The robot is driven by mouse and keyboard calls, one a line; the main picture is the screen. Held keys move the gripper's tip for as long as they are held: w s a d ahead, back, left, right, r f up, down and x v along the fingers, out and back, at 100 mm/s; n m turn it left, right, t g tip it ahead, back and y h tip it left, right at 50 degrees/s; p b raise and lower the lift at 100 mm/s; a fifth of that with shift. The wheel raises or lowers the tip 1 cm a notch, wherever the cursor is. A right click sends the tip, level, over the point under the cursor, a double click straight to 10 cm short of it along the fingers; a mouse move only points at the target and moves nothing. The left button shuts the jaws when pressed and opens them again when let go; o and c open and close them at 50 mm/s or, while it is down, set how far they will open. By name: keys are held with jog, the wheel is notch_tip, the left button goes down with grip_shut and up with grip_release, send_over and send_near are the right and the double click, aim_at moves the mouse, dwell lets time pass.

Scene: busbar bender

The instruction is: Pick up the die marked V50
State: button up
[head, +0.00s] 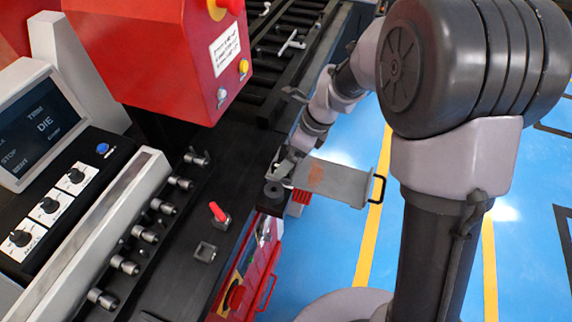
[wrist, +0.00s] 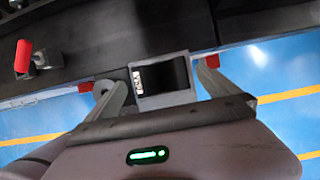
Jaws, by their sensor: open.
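A grey and black die block (wrist: 163,78) shows in the wrist view, with a small white marking on its left side. The marking is sideways and small; it looks like V50, but I cannot read it surely. My gripper (wrist: 160,88) is open, with one finger on each side of the block. I cannot tell whether the fingers touch it. In the head view my gripper (head: 284,170) is low at the outer edge of the black machine bed, and the block is not clearly seen there.
A red-tipped lever (head: 219,212) stands on the black bed, and it also shows in the wrist view (wrist: 23,57). A dark round post (head: 273,191) and a grey plate with a black handle (head: 338,184) are close to my gripper. Several metal pins line the bed. Blue floor lies to the right.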

jog(key=shift+x, duration=0.75)
jog(key=shift+r, duration=0.15)
jog(key=shift+c, duration=0.2)
jog(key=c, duration=2.1)
jog(key=shift+r, duration=0.1)
